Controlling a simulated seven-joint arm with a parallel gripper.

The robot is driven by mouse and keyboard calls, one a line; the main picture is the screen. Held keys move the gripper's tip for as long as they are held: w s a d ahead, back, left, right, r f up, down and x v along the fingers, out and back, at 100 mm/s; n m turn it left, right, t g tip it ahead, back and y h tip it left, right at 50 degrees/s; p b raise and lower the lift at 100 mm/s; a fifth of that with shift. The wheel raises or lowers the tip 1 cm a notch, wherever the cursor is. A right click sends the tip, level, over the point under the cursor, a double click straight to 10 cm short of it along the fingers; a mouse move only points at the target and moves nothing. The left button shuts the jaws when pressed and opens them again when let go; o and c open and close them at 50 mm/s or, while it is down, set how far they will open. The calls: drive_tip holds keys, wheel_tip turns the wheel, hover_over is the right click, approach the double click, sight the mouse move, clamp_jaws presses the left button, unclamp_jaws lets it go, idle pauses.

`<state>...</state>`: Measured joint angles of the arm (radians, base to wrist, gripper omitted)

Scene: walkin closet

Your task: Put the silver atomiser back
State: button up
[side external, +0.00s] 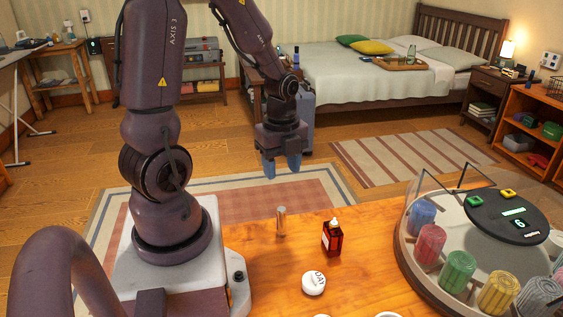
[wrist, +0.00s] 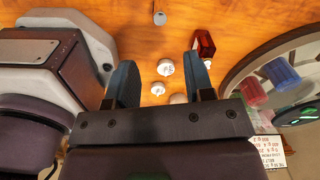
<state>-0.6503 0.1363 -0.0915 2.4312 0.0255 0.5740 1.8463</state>
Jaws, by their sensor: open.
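A small slim cylinder, silver to pinkish, stands upright on the wooden table and looks like the silver atomiser (side external: 281,220). In the wrist view a small grey shape (wrist: 160,18) near the top edge appears to be the same item. My gripper (side external: 281,168) is open and empty, fingers pointing down, held above the table. In the side view it hangs above the atomiser in the picture.
A dark red bottle (side external: 332,238) with a white tip stands right of the atomiser. A white round lid marked "DAY" (side external: 313,283) lies nearer the front. A round clear-walled carousel (side external: 408,250) with coloured ribbed items and a dark display fills the right. The wooden table (side external: 255,245) is bare around the atomiser.

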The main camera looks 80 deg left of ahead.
drive_tip(key=s+d+r+n+t, duration=0.2)
drive_tip(key=d+r+n+t, duration=0.3)
drive_tip(key=d+r+n, duration=0.8)
wheel_tip(320, 180, up, 4)
drive_tip(key=shift+d+r+n+t, duration=0.25)
drive_tip(key=shift+d+n+t, duration=0.05)
drive_tip(key=shift+n, duration=0.7)
